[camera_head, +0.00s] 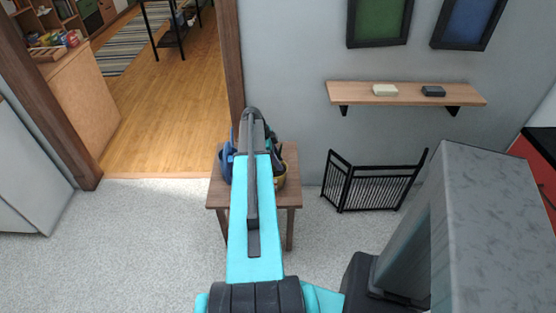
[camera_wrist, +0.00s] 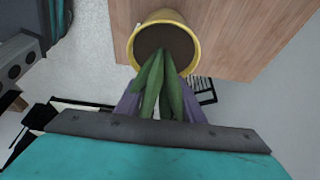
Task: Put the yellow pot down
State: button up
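The yellow pot (camera_wrist: 194,48) shows in the wrist view with dark soil and long green leaves (camera_wrist: 158,95) that lean toward the camera. It is seen against the wooden top of a small table (camera_wrist: 245,35), close to the table's edge. Whether its base touches the wood is hidden. My gripper (camera_wrist: 160,80) has a purple finger on each side of the leaves. The fingertips are hidden by the leaves near the rim, so their grip does not show. In the head view only a sliver of the pot (camera_head: 281,181) shows beside my arm, over the small table (camera_head: 290,200).
A black folding gate (camera_head: 372,187) stands on the carpet right of the table. A wall shelf (camera_head: 405,94) holds a pale block (camera_head: 384,91) and a dark block (camera_head: 433,91). A doorway with a wooden floor (camera_head: 170,125) opens behind left. Carpet left of the table is clear.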

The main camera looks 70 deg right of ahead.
jog(key=shift+r, duration=0.2)
jog(key=b+v, duration=0.2)
jog(key=v, duration=1)
dwell(0.9)
